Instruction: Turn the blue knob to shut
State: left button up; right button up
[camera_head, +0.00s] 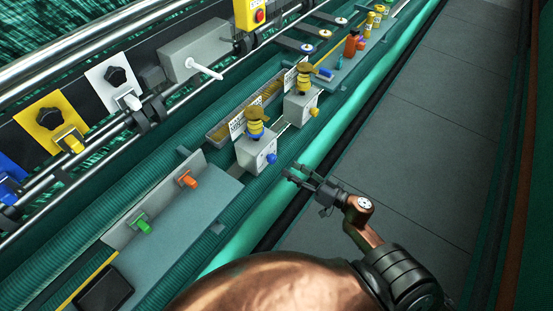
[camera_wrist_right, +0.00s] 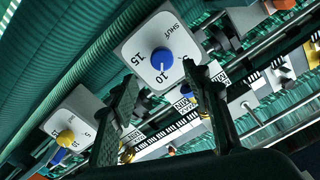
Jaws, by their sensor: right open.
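The blue knob (camera_head: 271,158) sits on the front face of a light grey box (camera_head: 252,160) that carries a small blue and yellow figure. In the right wrist view the blue knob (camera_wrist_right: 162,58) is at the centre of a white dial face (camera_wrist_right: 141,42) printed SHUT, 15 and 10. A pale mark on the knob faces roughly toward the 10. My right gripper (camera_head: 292,174) is open and empty, a short way right of the knob. In the wrist view the fingers of the right gripper (camera_wrist_right: 163,88) stand apart below the knob, not visibly touching it. My left gripper is not in view.
A similar box with a yellow knob (camera_head: 314,112) stands further back; its knob also shows in the wrist view (camera_wrist_right: 65,138). Orange (camera_head: 188,179) and green (camera_head: 143,226) handles are on the nearer panel. Free grey floor (camera_head: 420,140) lies to the right.

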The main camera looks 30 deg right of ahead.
aim_at(275, 160)
jog(key=x, duration=0.6)
jog(key=shift+w+a+r+p, duration=0.2)
jog(key=shift+w+a+p, duration=0.1)
jog(key=shift+p, duration=0.1)
jog(key=shift+w+a, duration=0.1)
jog(key=shift+w, duration=0.15)
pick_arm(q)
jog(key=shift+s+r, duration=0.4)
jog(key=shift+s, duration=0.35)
pick_arm(e)
jog(key=shift+w, duration=0.15)
jog(key=c, duration=1.2)
